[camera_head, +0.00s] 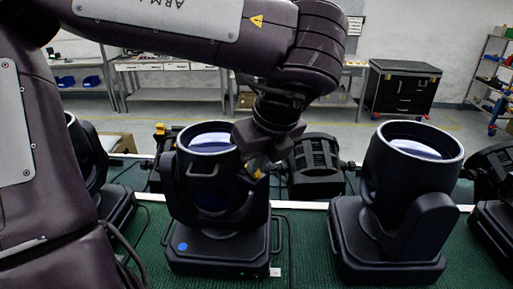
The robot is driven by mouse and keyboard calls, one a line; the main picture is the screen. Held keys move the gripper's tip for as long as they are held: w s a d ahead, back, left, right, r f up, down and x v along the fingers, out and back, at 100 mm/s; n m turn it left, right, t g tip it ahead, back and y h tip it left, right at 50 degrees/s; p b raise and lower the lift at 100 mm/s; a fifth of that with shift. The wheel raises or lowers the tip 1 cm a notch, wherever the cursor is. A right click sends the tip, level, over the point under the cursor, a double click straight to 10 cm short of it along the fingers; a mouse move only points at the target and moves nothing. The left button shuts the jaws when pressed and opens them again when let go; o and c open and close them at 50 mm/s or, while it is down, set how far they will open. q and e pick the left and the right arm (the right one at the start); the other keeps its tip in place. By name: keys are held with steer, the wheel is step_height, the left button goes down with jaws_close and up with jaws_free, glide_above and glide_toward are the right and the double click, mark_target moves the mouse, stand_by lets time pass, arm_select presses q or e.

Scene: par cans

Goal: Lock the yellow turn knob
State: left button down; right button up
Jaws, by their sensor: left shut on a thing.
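A black par can with a blue dot on its base (222,248) stands upright on the green table, its round lens facing up. A small yellow piece, which looks like the turn knob (258,174), shows at the right side of its head, partly covered. My left gripper (256,166) reaches down from the upper right of this par can and is shut at the knob. The fingertips are small and dark here, so the exact grip on the knob is hard to see. My right gripper is not in view.
Another black par can (405,190) stands to the right, with more fixtures at both edges. A dark fixture (315,165) lies behind the gripper. The green table (305,245) has a narrow bare strip between the two par cans. Workbenches and a black cabinet (402,90) stand far behind.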

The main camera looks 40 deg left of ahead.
arm_select(q)
steer(key=n+p, duration=0.2)
steer(key=shift+w+r+g+p, duration=0.2)
steer(key=shift+r+g+p, duration=0.1)
steer(key=shift+g+p, duration=0.1)
steer(key=shift+w+f+n+g+p, duration=0.1)
steer(key=shift+f+n+g+p, duration=0.15)
steer(key=shift+n+p, duration=0.65)
steer(key=c, duration=1.5)
jaws_free()
steer(key=shift+c, duration=0.2)
